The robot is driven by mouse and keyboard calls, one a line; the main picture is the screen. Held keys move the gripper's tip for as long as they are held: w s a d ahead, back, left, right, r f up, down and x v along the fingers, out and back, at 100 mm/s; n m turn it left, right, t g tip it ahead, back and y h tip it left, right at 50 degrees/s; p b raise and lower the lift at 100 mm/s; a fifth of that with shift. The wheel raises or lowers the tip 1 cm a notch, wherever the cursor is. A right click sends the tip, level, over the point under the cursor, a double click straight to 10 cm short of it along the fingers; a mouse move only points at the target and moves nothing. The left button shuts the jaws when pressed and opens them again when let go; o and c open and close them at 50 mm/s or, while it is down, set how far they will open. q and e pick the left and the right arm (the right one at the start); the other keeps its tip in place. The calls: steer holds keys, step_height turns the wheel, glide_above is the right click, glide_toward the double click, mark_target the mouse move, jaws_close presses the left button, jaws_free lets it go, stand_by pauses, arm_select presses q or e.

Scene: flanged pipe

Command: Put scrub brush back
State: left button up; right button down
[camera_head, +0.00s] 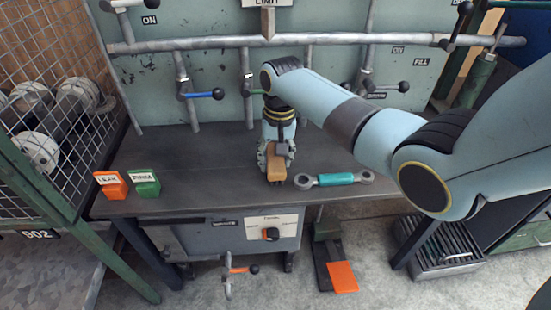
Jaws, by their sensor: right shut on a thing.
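The scrub brush (276,168) has a tan, wood-coloured block body. It is upright at the middle of the dark workbench (200,160), near its front edge. My right gripper (275,150) points down from above and is shut on the brush, with its fingers at the sides of the block. The brush's lower end is at or just above the bench top; I cannot tell which. My left gripper is not in view.
A teal-handled wrench (336,179) lies just right of the brush. An orange block (111,185) and a green block (145,183) with labels stand at the bench's left. Pipes with a blue-handled valve (205,94) run behind. A wire cage (50,100) stands left.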

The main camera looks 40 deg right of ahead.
mark_target(277, 162)
steer(key=c, duration=0.7)
jaws_free()
steer(key=shift+f, duration=0.15)
steer(key=shift+c, duration=0.2)
step_height(277, 162, up, 12)
steer(key=p, duration=0.3)
steer(key=shift+s+d+f+p, duration=0.15)
steer(key=shift+d+f+p, duration=0.1)
steer(key=shift+p, duration=0.05)
steer(key=shift+o, duration=0.5)
steer(key=shift+r, duration=0.25)
steer(key=f+t+h, duration=0.1)
steer(key=f, duration=0.1)
steer(key=s+a+f+t+h, duration=0.1)
steer(key=f, duration=0.1)
steer(key=f+t+h, duration=0.1)
steer(key=f, duration=0.1)
steer(key=shift+s+a+f, duration=0.15)
steer(key=shift+a+f, duration=0.05)
steer(key=shift+f, duration=0.05)
steer(key=shift+t, duration=0.3)
steer(key=shift+b+x, duration=0.9)
steer(key=shift+x, duration=1.8)
